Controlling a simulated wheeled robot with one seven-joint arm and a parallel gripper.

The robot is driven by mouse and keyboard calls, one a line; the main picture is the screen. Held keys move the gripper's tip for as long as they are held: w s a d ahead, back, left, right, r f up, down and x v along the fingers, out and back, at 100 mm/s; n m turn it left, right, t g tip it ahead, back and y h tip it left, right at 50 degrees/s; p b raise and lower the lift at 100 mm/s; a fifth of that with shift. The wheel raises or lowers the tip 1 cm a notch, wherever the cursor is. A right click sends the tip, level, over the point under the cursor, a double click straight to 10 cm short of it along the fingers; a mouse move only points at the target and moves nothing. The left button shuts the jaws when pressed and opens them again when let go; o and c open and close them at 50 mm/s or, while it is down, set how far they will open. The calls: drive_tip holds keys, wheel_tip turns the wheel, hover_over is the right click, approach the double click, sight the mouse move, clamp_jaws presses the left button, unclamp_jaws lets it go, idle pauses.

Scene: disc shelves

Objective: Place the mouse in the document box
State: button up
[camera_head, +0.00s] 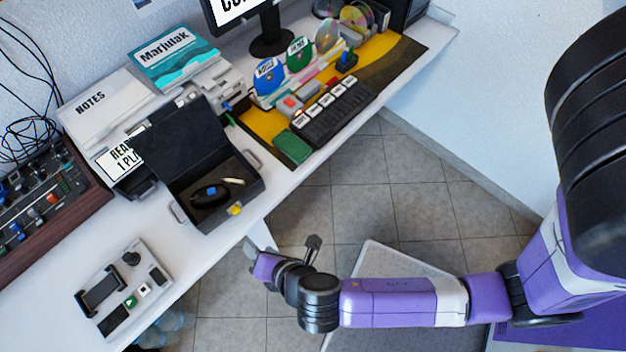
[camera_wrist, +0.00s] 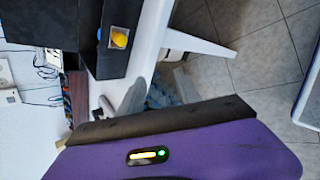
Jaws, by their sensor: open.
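The dark document box (camera_head: 220,219) stands open on the white desk, its lid raised at the back. In the wrist view, a black box side with a yellow piece (camera_wrist: 119,38) shows, apparently the same box (camera_wrist: 113,62). A dark rounded object (camera_head: 208,195) lies inside the box beside a small pale item; I cannot tell whether it is the mouse. I cannot clearly make out a mouse elsewhere. My gripper (camera_head: 287,246) is open, with nothing visible between its fingers, just off the desk's front edge, right of and below the box.
A grey control panel (camera_head: 125,287) lies at the desk's front left, and a wood-sided mixer (camera_head: 45,205) is behind it. A black keyboard-like strip (camera_head: 335,110) and discs (camera_head: 268,78) sit on the right half. Bare desk (camera_head: 185,250) lies between box and panel.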

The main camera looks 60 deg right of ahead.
drive_tip(key=s+d+r+m+t+y, duration=0.2)
drive_tip(key=s+r+m+y, duration=0.1)
drive_tip(key=s+r+m, duration=0.55)
drive_tip(key=s+d+r+m+t, duration=0.2)
drive_tip(key=s+r+m, duration=0.1)
drive_tip(key=r+m, duration=0.3)
drive_tip(key=s+d+r+m+t, duration=0.2)
drive_tip(key=s+r+m, duration=0.2)
drive_tip(key=r+m, duration=0.2)
drive_tip(key=shift+d+r, duration=0.3)
drive_tip(key=shift+r, duration=0.65)
